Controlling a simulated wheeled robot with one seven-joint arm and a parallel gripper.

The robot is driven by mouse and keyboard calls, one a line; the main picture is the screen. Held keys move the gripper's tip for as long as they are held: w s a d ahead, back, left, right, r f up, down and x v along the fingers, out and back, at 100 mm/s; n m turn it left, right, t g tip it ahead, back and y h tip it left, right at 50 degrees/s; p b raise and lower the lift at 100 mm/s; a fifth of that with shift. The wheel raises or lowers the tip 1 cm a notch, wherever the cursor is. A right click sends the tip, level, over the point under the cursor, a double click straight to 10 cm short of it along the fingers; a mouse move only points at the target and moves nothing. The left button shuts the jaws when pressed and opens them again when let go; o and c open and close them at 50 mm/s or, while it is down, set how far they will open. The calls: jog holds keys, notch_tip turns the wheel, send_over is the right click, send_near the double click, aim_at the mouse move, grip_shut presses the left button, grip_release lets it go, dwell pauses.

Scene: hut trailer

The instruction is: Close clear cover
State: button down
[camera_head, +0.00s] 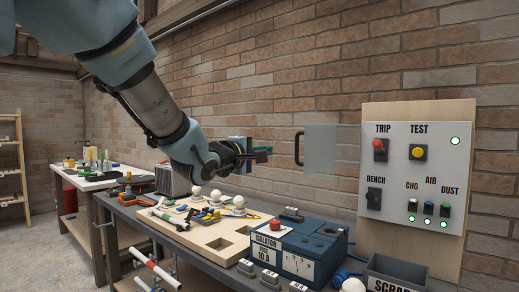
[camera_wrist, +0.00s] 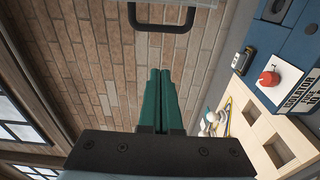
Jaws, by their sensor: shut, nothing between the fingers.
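The clear cover (camera_head: 334,148) is a see-through pane standing open to the left of the grey switch panel (camera_head: 417,168). It sticks out leftward and has a dark handle (camera_head: 299,148) on its free left edge. The handle also shows in the wrist view (camera_wrist: 162,22) at the top, with part of the clear pane (camera_wrist: 225,30) beside it. My gripper (camera_head: 270,150) is left of the handle at about the same height, apart from it in the head view. Its green fingers (camera_wrist: 161,75) are together and empty, pointing toward the handle in the wrist view.
A blue isolator box (camera_head: 310,245) with a red knob stands on the bench below the panel. A grey scrap bin (camera_head: 395,275) is to its right. The brick wall is behind.

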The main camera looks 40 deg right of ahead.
jog(key=d+p, duration=0.5)
jog(key=d, duration=0.3)
jog(key=shift+s+r, duration=0.15)
jog(key=shift+s, duration=0.15)
dwell(0.5)
